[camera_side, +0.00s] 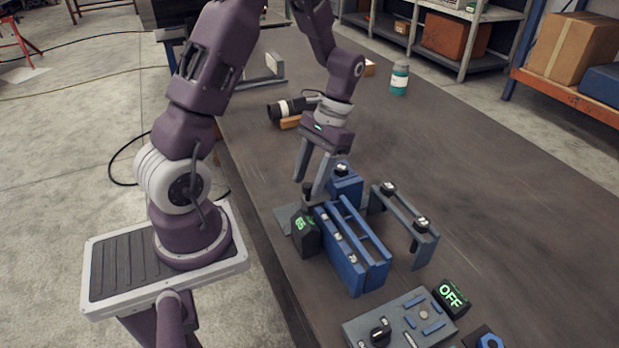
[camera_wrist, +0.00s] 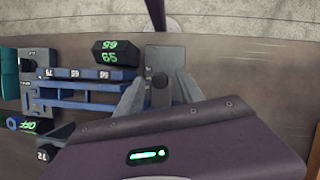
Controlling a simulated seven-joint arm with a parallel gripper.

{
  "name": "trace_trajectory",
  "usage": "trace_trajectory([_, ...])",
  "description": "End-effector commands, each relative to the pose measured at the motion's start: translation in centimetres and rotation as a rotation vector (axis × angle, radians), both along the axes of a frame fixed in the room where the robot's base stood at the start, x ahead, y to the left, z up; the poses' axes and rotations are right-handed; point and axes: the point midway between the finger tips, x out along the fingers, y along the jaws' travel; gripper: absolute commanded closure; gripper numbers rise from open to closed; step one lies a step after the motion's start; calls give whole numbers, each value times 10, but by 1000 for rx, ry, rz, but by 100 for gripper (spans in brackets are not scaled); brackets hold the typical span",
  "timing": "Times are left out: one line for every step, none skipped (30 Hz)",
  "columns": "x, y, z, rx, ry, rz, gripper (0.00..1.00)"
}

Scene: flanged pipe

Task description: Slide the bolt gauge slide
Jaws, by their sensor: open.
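The bolt gauge is a blue frame with parallel rails (camera_side: 352,250) on the bench, with small white marks along its near rail. In the wrist view its rails (camera_wrist: 75,85) run to the left of my fingers. A black knob (camera_side: 308,188) stands at the gauge's far-left end, and in the wrist view it (camera_wrist: 160,88) sits over a grey plate. My gripper (camera_side: 309,186) is open, pointing down, with its fingers (camera_wrist: 160,78) on either side of the knob. I cannot tell whether they touch it. A dark display (camera_side: 305,232) beside the gauge reads 65 in green.
A blue block (camera_side: 343,183) stands just behind the gauge. A grey bracket with black knobs (camera_side: 405,212) stands to its right. A control panel (camera_side: 402,322) and an OFF display (camera_side: 451,296) are in front. The bench's right side is clear.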

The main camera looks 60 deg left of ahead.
Motion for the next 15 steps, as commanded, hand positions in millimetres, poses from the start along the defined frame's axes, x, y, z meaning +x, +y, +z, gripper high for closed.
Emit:
trace_trajectory([-1,0,-3,0,0,0,55])
trace_trajectory([-1,0,-4,0,0,0,55])
trace_trajectory([-2,-1,-4,0,-1,0,55])
trace_trajectory([-2,-1,-4,0,-1,0,55])
trace_trajectory([-2,-1,-4,0,-1,0,55])
trace_trajectory([-2,-1,-4,0,-1,0,55])
trace_trajectory([-2,-1,-4,0,-1,0,55])
trace_trajectory([-2,-1,-4,0,-1,0,55])
trace_trajectory([-1,-1,-4,0,-1,0,61])
trace_trajectory([-1,-1,-4,0,-1,0,67])
trace_trajectory([-1,-1,-4,0,-1,0,73])
trace_trajectory([-1,-1,-4,1,-2,0,81])
trace_trajectory([-1,-1,-4,1,-2,0,87])
trace_trajectory([-1,-1,-4,1,-2,0,93])
trace_trajectory([-1,-1,-4,1,-2,0,100])
